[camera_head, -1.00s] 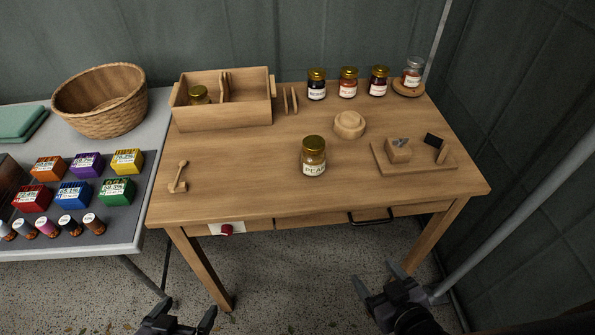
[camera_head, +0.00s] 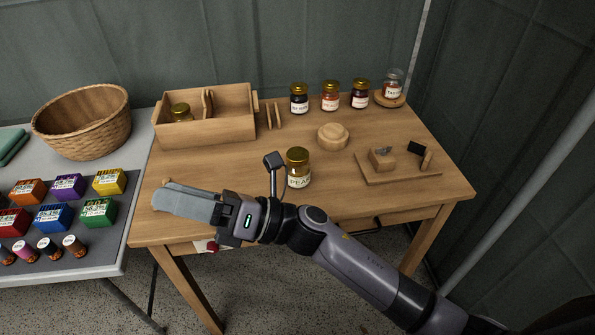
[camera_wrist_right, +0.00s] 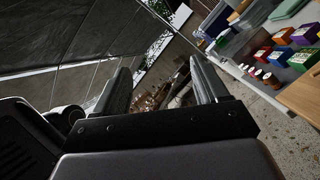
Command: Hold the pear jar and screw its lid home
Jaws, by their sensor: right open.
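The pear jar (camera_head: 299,178) stands upright near the middle of the wooden table, with a gold lid (camera_head: 298,155) on top. I cannot tell how tightly the lid sits. My right gripper (camera_head: 160,198) reaches across the table's front left part and points left, away from the jar. Its forearm passes in front of the jar, at the near side. In the right wrist view the two fingers (camera_wrist_right: 160,88) are spread with nothing between them. My left gripper is not in the head view.
Several jars stand at the back right. A round wooden piece (camera_head: 333,137) and a wooden tray (camera_head: 400,178) lie right of the pear jar. Boxes and a basket (camera_head: 82,120) are on the grey table.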

